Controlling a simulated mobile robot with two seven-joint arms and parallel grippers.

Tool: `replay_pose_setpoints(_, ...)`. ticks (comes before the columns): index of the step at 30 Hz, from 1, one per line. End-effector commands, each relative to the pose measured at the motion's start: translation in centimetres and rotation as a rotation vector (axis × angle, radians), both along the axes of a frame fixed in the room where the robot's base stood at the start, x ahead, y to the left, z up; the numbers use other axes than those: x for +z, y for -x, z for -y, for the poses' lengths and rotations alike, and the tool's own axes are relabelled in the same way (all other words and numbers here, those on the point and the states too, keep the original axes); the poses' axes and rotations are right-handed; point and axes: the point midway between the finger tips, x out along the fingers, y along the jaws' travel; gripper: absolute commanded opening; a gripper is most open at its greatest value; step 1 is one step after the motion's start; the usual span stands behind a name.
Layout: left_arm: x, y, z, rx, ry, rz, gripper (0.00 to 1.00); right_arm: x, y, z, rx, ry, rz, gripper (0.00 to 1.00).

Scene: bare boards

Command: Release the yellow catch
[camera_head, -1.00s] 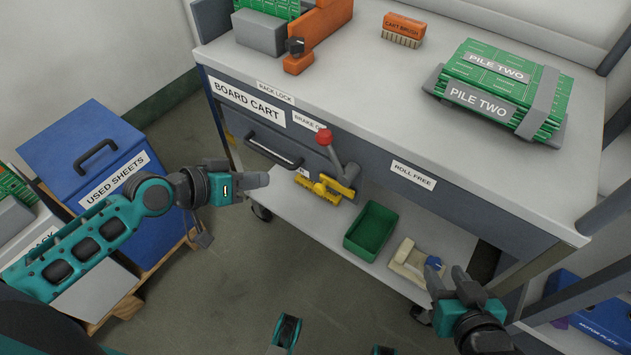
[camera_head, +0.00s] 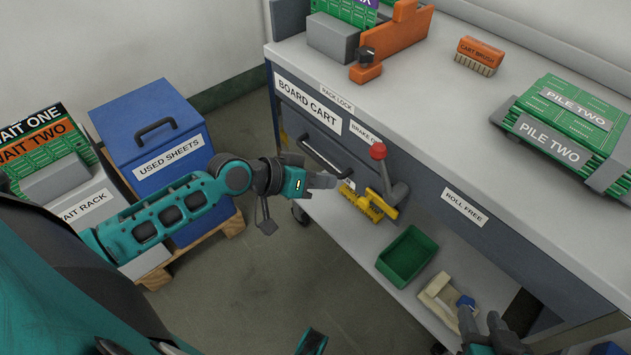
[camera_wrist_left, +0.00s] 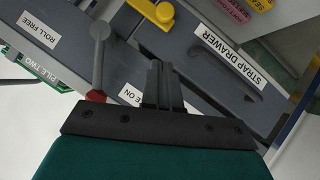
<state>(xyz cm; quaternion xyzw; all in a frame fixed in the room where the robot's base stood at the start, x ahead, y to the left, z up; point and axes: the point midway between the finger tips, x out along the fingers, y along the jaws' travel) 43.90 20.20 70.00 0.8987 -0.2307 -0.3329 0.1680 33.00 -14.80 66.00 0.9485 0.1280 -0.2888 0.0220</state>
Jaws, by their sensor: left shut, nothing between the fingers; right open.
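The yellow catch (camera_head: 370,204) is on the cart's front, low beside the grey brake lever with a red knob (camera_head: 378,150). A yellow part with a rounded end also shows at the top of the left wrist view (camera_wrist_left: 158,12). My left gripper (camera_head: 334,182) is shut and empty, in front of the drawer handle and just left of the catch. In the left wrist view its closed fingers (camera_wrist_left: 157,68) point towards the cart front, apart from the yellow part.
The board cart (camera_head: 500,185) has a drawer handle (camera_head: 324,156) left of the lever. A green bin (camera_head: 407,257) and a cream-coloured item (camera_head: 438,297) are on its lower shelf. A blue used-sheets box (camera_head: 150,135) stands at left. The floor between is clear.

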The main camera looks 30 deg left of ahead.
Motion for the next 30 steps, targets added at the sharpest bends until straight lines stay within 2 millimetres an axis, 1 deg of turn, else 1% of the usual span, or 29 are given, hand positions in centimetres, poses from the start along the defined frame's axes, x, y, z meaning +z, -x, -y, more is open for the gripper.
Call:
replay_pose_setpoints(1, -0.8, -0.9, 0.8, 0.000, 0.005, 0.003, 0.00, -0.6, 0.0, 0.0, 0.000, 0.000, 0.000, 0.43)
replay_pose_setpoints(3, -1.6, -2.0, 1.6, 0.001, 0.005, 0.003, 0.00, -1.0, 0.0, 0.0, 0.000, 0.000, 0.000, 0.43)
replay_pose_setpoints(8, -3.3, -4.1, 3.3, -0.001, 0.003, 0.002, 0.00, -1.8, 0.0, 0.0, 0.000, 0.002, -0.001, 0.43)
replay_pose_setpoints(9, -4.2, -3.8, 3.6, -0.001, 0.001, -0.003, 0.00, -2.1, 0.0, 0.0, 0.000, 0.002, -0.001, 0.43)
replay_pose_setpoints(12, -5.4, -3.8, 4.2, -0.001, 0.001, -0.001, 0.00, -2.5, 0.0, 0.1, 0.000, 0.002, -0.001, 0.43)
replay_pose_setpoints(15, -6.1, -3.8, 4.6, -0.001, 0.000, -0.001, 0.00, -2.7, 0.0, 0.1, 0.000, 0.002, -0.002, 0.43)
replay_pose_setpoints(19, -6.5, -3.8, 4.9, -0.001, -0.001, 0.000, 0.00, -2.8, 0.0, 0.1, 0.000, 0.002, -0.002, 0.43)
replay_pose_setpoints(30, -6.5, -3.8, 4.9, -0.001, -0.001, 0.001, 0.00, -2.8, 0.0, 0.1, 0.000, 0.003, -0.001, 0.43)
